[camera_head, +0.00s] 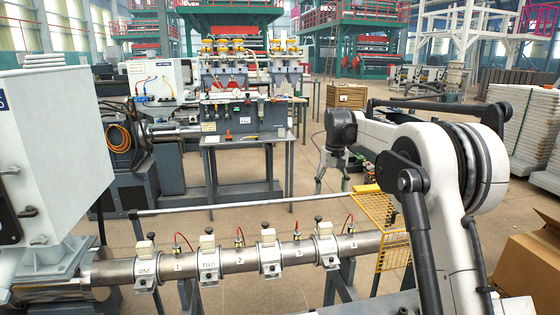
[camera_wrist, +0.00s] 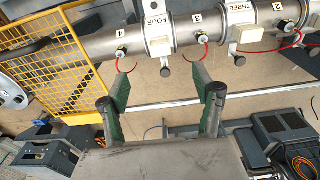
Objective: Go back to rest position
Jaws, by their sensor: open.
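My gripper (camera_wrist: 161,88) is open in the wrist view, with its two green-and-grey fingers wide apart and nothing between them. In the head view my gripper (camera_head: 332,183) hangs from the dark wrist, above and behind the right part of the extruder barrel. The metal barrel (camera_head: 198,264) runs across the front of the head view with several labelled clamps and red-wired sensors. In the wrist view the barrel (camera_wrist: 186,31) crosses the top, with clamps marked FOUR (camera_wrist: 157,23) and THREE (camera_wrist: 238,17). The fingertips appear apart from the barrel.
A yellow mesh guard (camera_head: 393,251) stands at the barrel's right end, near my arm. A large white machine housing (camera_head: 55,150) fills the left. A grey worktable (camera_head: 238,141) stands behind, and a cardboard box (camera_head: 535,255) at right. Floor is open between barrel and table.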

